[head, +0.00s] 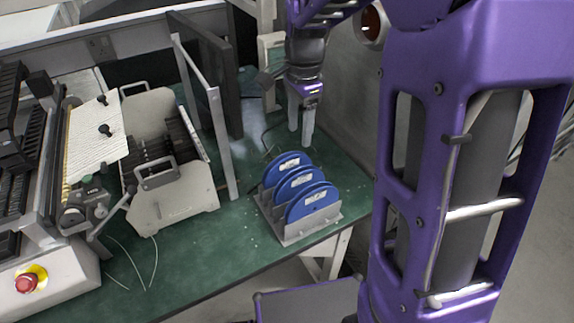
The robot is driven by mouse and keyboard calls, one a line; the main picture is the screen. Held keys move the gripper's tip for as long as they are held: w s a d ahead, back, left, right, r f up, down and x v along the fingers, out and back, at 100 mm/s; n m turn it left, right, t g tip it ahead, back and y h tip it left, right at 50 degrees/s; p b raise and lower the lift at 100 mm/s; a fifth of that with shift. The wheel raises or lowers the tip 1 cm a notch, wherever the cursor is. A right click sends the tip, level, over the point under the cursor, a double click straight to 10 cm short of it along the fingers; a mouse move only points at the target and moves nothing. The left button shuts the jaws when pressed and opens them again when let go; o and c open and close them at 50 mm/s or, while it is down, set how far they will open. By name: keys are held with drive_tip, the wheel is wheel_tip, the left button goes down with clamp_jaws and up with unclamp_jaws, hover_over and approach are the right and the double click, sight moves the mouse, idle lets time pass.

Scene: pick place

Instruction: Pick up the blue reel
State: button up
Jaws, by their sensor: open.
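Three blue reels with white labels stand upright in a row in a grey rack on the green table: a front reel (313,205), a middle reel (299,183) and a back reel (287,166). The rack (309,231) is near the table's right front edge. My gripper (300,138) points down just behind and slightly right of the back reel in the picture. Its fingers are apart with nothing between them. I cannot tell its exact height above the table. The lower parts of the reels are hidden by the rack.
A white machine with handles (172,200) stands left of the rack. Upright panels (219,140) rise between them. A red emergency button (30,279) is at the lower left. A grey wall (345,90) borders the table at the right. Bare green table (215,245) lies left of the rack.

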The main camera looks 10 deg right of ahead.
sight(300, 183)
drive_tip(key=f, duration=0.6)
drive_tip(key=f+b, duration=0.1)
drive_tip(key=f, duration=0.5)
drive_tip(key=shift+s+d+f, duration=0.2)
drive_tip(key=f, duration=0.2)
drive_tip(key=f+b, duration=0.1)
drive_tip(key=f, duration=0.2)
drive_tip(key=shift+w+d+f, duration=0.1)
drive_tip(key=shift+w+f, duration=0.1)
drive_tip(key=shift+f, duration=0.1)
clamp_jaws()
